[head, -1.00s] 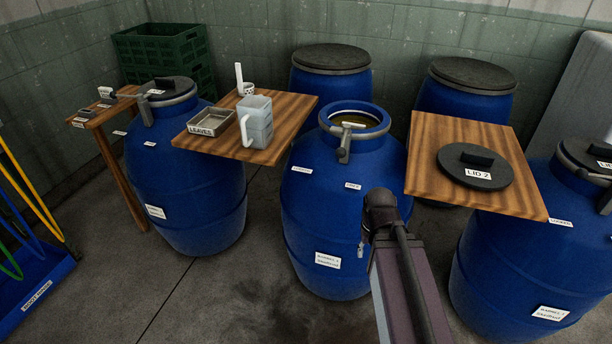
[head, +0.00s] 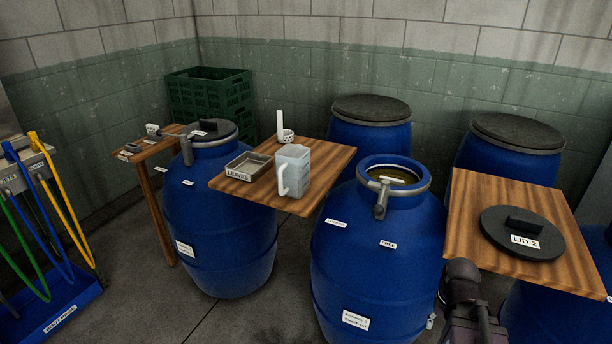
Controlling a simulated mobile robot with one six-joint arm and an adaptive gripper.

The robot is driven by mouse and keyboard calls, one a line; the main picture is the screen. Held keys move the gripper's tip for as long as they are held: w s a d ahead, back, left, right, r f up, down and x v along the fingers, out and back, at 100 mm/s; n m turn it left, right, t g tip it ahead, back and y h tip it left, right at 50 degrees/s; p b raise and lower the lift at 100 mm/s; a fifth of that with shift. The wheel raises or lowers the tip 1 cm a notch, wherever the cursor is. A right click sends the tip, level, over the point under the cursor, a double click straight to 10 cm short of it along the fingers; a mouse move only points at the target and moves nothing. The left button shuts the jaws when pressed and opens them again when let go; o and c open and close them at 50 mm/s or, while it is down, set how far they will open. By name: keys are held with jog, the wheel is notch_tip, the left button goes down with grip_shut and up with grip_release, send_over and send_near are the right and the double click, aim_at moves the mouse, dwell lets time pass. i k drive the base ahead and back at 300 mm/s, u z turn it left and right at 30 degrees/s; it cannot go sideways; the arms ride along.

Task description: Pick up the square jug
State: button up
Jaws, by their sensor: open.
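The square jug (head: 296,170) is pale and translucent. It stands upright on the small wooden board (head: 318,184) between two blue barrels. Its white handle points left and towards me. It stands close to the right of a metal tray labelled LEAVES (head: 237,174), in front of a white perforated ladle (head: 284,132). Only a dark link of my arm shows, at the lower right of the head view. My gripper is not in view.
An open blue barrel (head: 368,250) stands right of the jug's board. A second board (head: 468,210) holds the black LID 2 (head: 520,238). A closed blue barrel (head: 222,240) stands at left. Green crates (head: 210,98) are stacked behind. Board space is clear right of the jug.

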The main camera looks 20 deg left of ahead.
aim_at(292, 162)
jog(key=z, duration=0.2)
jog(key=k, duration=1.1)
jog(key=u, duration=0.55)
jog(key=i, duration=1)
